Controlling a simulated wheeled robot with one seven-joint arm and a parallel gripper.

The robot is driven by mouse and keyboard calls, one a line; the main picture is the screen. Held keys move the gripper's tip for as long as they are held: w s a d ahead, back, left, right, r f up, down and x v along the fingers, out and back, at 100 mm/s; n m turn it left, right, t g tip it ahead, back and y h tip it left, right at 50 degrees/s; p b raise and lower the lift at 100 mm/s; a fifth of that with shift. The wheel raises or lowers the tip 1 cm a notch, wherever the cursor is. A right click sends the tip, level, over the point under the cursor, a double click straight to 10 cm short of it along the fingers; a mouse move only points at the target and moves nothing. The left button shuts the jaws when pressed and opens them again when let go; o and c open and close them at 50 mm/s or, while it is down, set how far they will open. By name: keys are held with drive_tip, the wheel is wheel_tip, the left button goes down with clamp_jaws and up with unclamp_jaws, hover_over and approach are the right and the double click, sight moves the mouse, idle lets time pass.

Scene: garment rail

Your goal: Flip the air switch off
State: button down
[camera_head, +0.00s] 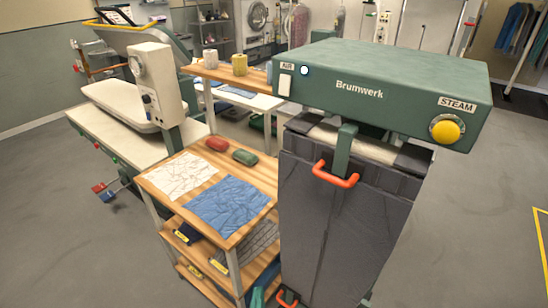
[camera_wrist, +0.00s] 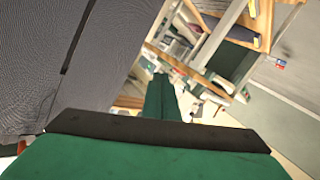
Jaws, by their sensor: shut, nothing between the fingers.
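The air switch (camera_head: 285,86) is a white upright rocker on the left of the green Brumwerk unit's front (camera_head: 400,105), below the AIR label. A small round lamp (camera_head: 304,71) beside it looks pale with a blue rim. I cannot tell which way the rocker is tipped. In the wrist view my gripper (camera_wrist: 161,80) shows as narrow green fingers together, empty, beyond a green and dark body. It points past the grey garment towards the wooden shelves. A teal-green shape at the bottom of the head view may be it, well below the switch. The switch is out of the wrist view.
A dark grey garment (camera_head: 335,225) hangs under the unit, with an orange handle (camera_head: 335,175) in front. A yellow STEAM button (camera_head: 446,129) is at the unit's right. A wooden shelf table (camera_head: 160,184) with folded cloths stands close at left.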

sight(283, 92)
drive_tip(key=w+a+r+m+t+h, duration=0.1)
drive_tip(key=w+a+r+h, duration=0.15)
drive_tip(key=w+r, duration=0.7)
drive_tip(key=w+a+r+m+h, duration=0.1)
drive_tip(key=w+r+m+h, duration=0.15)
drive_tip(key=w+r, duration=0.65)
drive_tip(key=s+r+m+g+h, duration=0.1)
drive_tip(key=s+r+m, duration=0.1)
drive_tip(key=r, duration=0.8)
drive_tip(key=s+r+m+g+h, duration=0.1)
drive_tip(key=s+r+m+h, duration=0.1)
drive_tip(key=r, duration=0.8)
drive_tip(key=s+r+m+g+h, duration=0.1)
drive_tip(key=s+r+m, duration=0.3)
drive_tip(key=r, duration=0.7)
drive_tip(key=shift+s+a+g+h, duration=0.3)
drive_tip(key=shift+s+g, duration=0.15)
drive_tip(key=shift+g, duration=0.05)
drive_tip(key=shift+w+d, duration=0.1)
drive_tip(key=shift+w, duration=0.05)
drive_tip(key=x, duration=1.3)
drive_tip(key=shift+w+d, duration=0.25)
drive_tip(key=shift+w+a, duration=0.1)
